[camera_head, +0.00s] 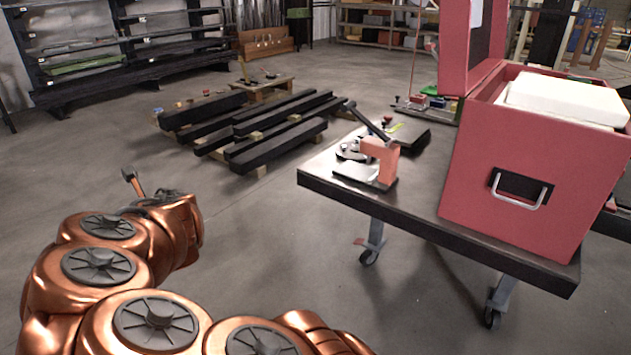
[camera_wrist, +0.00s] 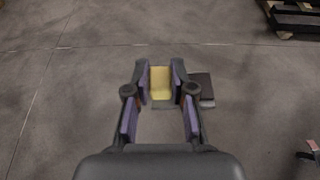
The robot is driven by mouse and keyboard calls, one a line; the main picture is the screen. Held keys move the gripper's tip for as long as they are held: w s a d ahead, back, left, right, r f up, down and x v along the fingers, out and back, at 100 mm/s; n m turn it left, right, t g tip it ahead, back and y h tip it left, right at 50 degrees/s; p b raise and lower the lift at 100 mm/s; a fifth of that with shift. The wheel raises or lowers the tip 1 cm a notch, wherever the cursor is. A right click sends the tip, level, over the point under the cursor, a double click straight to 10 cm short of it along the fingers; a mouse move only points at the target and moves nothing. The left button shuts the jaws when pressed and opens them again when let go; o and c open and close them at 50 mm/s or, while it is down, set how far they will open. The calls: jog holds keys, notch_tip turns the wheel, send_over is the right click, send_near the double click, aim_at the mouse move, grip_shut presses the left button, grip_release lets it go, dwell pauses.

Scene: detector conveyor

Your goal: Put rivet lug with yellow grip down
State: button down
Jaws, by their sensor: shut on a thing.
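In the wrist view, my gripper (camera_wrist: 161,73) is shut on the rivet lug, whose yellow grip (camera_wrist: 160,84) shows between the purple-padded fingers. A dark flat block (camera_wrist: 204,90) shows just right of the right finger; I cannot tell for sure whether it is part of the lug. In the head view, a piece with an orange-brown shaft and a dark head (camera_head: 129,174) sticks up beyond my copper-coloured arm, over open floor. It seems to be the held lug. My fingers there are mostly hidden by my wrist.
A dark-topped wheeled table (camera_head: 415,206) at the right carries a red case (camera_head: 512,165) and a small salmon-coloured press (camera_head: 380,160). Black beams (camera_head: 275,145) lie on wooden blocks in the middle. Black shelves (camera_head: 120,45) stand at the back left. Bare floor lies around my gripper.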

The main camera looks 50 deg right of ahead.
jog(key=s+d+f+m+g+h+b, duration=0.1)
jog(key=s+d+f+m+h, duration=0.25)
jog(key=d, duration=0.75)
jog(key=s+d+m+g+h+b, duration=0.1)
jog(key=s+d+m+g+h, duration=0.15)
jog(key=d+m+h, duration=0.6)
jog(key=s+d+r+m+g+h, duration=0.1)
jog(key=s+d+r+m+g, duration=0.2)
jog(key=s+d+g, duration=0.35)
jog(key=s+d+r+m+g+h, duration=0.2)
jog(key=s+d+r+m+g, duration=0.1)
jog(key=s+d, duration=0.65)
jog(key=p, duration=0.1)
send_over(346, 167)
jog(key=shift+s+a+f+y, duration=0.1)
jog(key=shift+f+y, duration=0.05)
jog(key=shift+y, duration=0.15)
jog(key=shift+f, duration=1.7)
jog(key=shift+f, duration=0.1)
jog(key=c, duration=1)
grip_release()
